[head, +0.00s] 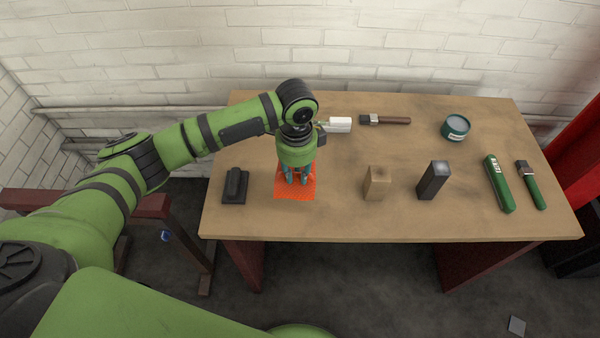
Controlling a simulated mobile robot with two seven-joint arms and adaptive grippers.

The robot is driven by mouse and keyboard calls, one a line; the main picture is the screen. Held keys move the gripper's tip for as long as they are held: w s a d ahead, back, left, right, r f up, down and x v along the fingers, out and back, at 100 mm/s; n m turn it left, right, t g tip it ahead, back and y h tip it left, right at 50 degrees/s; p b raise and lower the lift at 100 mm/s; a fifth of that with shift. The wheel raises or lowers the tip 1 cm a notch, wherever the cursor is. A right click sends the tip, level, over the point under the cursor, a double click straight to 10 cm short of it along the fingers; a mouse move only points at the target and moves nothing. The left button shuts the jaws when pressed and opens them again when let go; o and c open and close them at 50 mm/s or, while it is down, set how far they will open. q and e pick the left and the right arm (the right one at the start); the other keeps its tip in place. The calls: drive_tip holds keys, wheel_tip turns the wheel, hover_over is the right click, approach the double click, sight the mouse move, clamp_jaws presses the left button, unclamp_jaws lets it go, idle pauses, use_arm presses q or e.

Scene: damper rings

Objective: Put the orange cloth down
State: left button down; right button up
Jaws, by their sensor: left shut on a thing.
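The orange cloth (294,191) lies flat-looking at the left part of the wooden table, below my left gripper. My left gripper (298,180) points down at the cloth with its fingers shut on it. I cannot tell whether the cloth rests fully on the table or is slightly raised. The gripper and wrist hide the cloth's upper middle. My right gripper is not in view.
On the table (330,222) a black block-like tool (235,186) sits left of the cloth. To the right stand a tan block (377,183) and a dark block (433,180). Behind are a white-ended item (340,125), a brush (385,120) and a round tin (455,128). Green tools (499,183) lie far right.

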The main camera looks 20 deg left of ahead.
use_arm(q)
drive_tip(key=f+m, duration=0.2)
drive_tip(key=shift+w+d+m, duration=0.15)
drive_tip(key=shift+d+m, duration=0.05)
drive_tip(key=shift+m, duration=0.2)
drive_tip(key=shift+d+f+m, duration=0.1)
drive_tip(key=shift+f+m, duration=0.2)
drive_tip(key=shift+f, duration=0.05)
drive_tip(key=shift+w+f+m, duration=0.1)
drive_tip(key=shift+f+m, duration=0.05)
drive_tip(key=shift+m, duration=0.15)
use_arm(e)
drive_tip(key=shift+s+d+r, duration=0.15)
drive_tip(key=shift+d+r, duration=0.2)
use_arm(q)
drive_tip(key=shift+p, duration=0.35)
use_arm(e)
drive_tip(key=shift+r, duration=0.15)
use_arm(q)
drive_tip(key=shift+p, duration=0.4)
wheel_tip(320, 180, down, 4)
drive_tip(key=b, duration=0.2)
drive_tip(key=shift+f+b, duration=0.25)
drive_tip(key=shift+b, duration=0.1)
drive_tip(key=shift+f, duration=0.3)
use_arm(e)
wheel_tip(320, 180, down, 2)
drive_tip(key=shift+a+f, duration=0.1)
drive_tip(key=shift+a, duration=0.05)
